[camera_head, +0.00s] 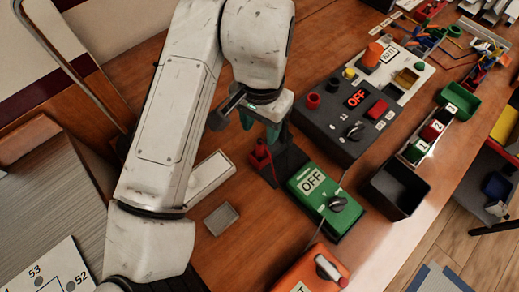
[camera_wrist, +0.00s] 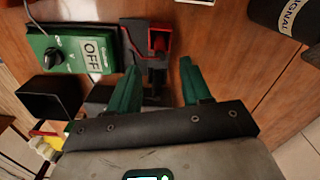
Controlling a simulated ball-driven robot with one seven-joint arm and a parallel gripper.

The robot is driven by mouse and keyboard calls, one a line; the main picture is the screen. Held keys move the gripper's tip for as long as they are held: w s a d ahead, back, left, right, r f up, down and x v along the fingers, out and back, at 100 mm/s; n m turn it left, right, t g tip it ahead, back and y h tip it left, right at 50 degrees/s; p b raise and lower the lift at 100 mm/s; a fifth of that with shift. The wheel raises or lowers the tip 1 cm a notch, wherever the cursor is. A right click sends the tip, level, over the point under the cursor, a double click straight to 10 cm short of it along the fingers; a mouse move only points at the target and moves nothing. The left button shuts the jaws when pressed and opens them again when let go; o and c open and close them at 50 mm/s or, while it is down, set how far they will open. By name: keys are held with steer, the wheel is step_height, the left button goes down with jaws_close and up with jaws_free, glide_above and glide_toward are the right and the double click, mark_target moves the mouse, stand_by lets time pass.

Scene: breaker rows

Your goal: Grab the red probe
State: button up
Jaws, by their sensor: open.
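The red probe (camera_head: 261,154) stands in a dark holder (camera_head: 286,163) just left of the green OFF box (camera_head: 326,198). In the wrist view the red part (camera_wrist: 160,40) shows at the top middle, against the black holder (camera_wrist: 132,29). My gripper (camera_head: 267,133) is over the probe in the head view, its fingers partly hidden by my arm. In the wrist view my open gripper (camera_wrist: 160,66) has its two green fingers spread apart, with the probe just beyond the tips. Nothing is held. Whether the fingers touch the probe cannot be told.
The green box (camera_wrist: 78,49) with a black knob is close beside the holder. A dark panel (camera_head: 343,118) with a red OFF display and an open black bin (camera_head: 396,190) lie to the right.

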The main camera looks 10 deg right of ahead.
mark_target(260, 140)
steer(key=shift+f, duration=3.35)
steer(key=shift+c, duration=0.4)
jaws_close()
